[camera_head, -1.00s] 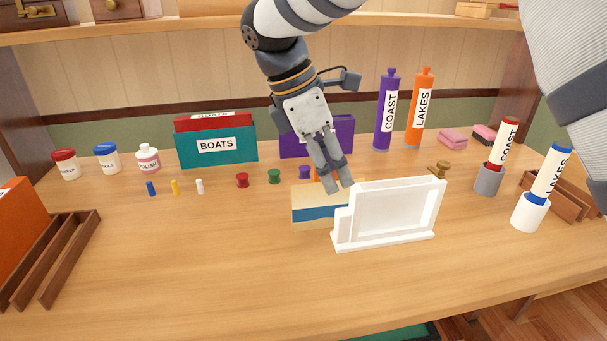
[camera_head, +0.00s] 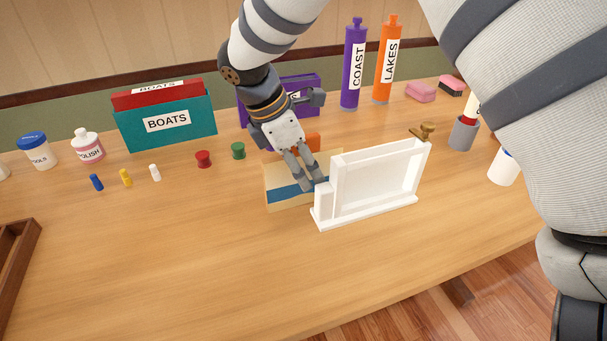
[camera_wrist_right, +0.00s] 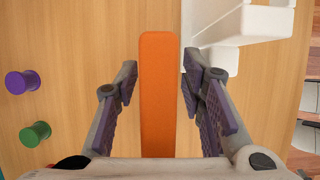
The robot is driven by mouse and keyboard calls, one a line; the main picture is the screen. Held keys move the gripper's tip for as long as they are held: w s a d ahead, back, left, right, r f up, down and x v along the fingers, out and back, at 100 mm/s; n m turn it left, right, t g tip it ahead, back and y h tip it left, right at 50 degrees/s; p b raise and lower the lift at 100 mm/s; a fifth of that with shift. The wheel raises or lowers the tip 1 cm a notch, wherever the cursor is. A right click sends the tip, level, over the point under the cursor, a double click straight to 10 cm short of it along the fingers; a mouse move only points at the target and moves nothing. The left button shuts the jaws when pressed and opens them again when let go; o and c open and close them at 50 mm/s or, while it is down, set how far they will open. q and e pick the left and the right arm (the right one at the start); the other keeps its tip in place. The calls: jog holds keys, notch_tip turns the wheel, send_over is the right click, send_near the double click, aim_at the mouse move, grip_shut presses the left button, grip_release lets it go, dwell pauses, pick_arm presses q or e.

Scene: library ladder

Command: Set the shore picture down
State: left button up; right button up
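The shore picture (camera_head: 285,197), cream with a blue band, is at the left behind a white stand (camera_head: 372,208) in the head view, partly hidden by the stand and my fingers. My right gripper (camera_head: 308,186) is low, its fingertips overlapping the picture in that view. The right wrist view shows the gripper (camera_wrist_right: 160,98) open, a long orange strip (camera_wrist_right: 159,95) between its fingers with a small gap each side. I cannot tell whether this strip is the picture's edge. The stand also shows in the wrist view (camera_wrist_right: 240,25). My left gripper is not in view.
Red (camera_head: 203,159) and green (camera_head: 238,151) pegs stand left of my gripper. The teal BOATS box (camera_head: 190,140) and COAST (camera_head: 353,75) and LAKES (camera_head: 388,70) tubes are at the back. A brass-coloured stamp (camera_head: 424,132) is behind the stand.

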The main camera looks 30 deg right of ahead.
grip_shut()
